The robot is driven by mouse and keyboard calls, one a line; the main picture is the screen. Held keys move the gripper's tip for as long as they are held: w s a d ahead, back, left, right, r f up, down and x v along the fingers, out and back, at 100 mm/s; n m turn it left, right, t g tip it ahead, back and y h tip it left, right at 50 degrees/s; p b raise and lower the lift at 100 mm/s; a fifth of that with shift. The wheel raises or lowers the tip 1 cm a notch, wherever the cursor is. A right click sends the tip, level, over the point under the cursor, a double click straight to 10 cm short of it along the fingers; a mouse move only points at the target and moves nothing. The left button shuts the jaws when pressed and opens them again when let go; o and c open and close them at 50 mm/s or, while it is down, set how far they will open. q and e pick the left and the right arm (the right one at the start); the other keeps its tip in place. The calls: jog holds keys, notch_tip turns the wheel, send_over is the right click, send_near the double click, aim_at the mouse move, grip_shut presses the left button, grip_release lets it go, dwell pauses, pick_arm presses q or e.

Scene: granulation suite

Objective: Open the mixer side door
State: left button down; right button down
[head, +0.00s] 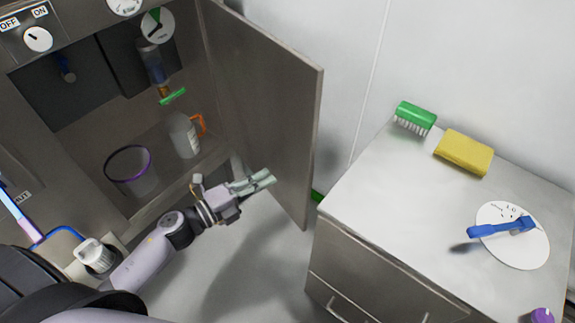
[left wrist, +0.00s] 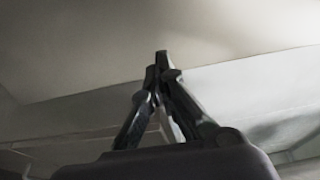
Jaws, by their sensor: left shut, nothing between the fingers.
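The mixer side door (head: 275,105) is a grey metal panel in the head view. It stands swung open to the right, and the mixer's inside (head: 105,115) shows to its left. My left gripper (head: 270,177) is shut and empty, in front of the lower part of the door's inner face. I cannot tell whether its tips touch the door. In the left wrist view the shut fingertips (left wrist: 162,58) show against a plain pale surface. My right gripper is not in view.
Inside the mixer stand a clear jug with an orange handle (head: 184,137) and a purple-rimmed container (head: 128,163).

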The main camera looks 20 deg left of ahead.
aim_at(297, 162)
pick_arm(q)
jog(key=x, duration=0.7)
jog(key=shift+w+d, duration=0.1)
jog(key=shift+w, duration=0.05)
jog(key=shift+n+t+y, duration=0.5)
jog(key=shift+n+y, duration=0.1)
jog(key=shift+y, duration=0.2)
jog(key=x, duration=0.4)
jog(key=p+x, duration=0.1)
jog(key=x, duration=0.3)
jog(key=shift+w+d, duration=0.15)
jog(key=shift+d, duration=0.3)
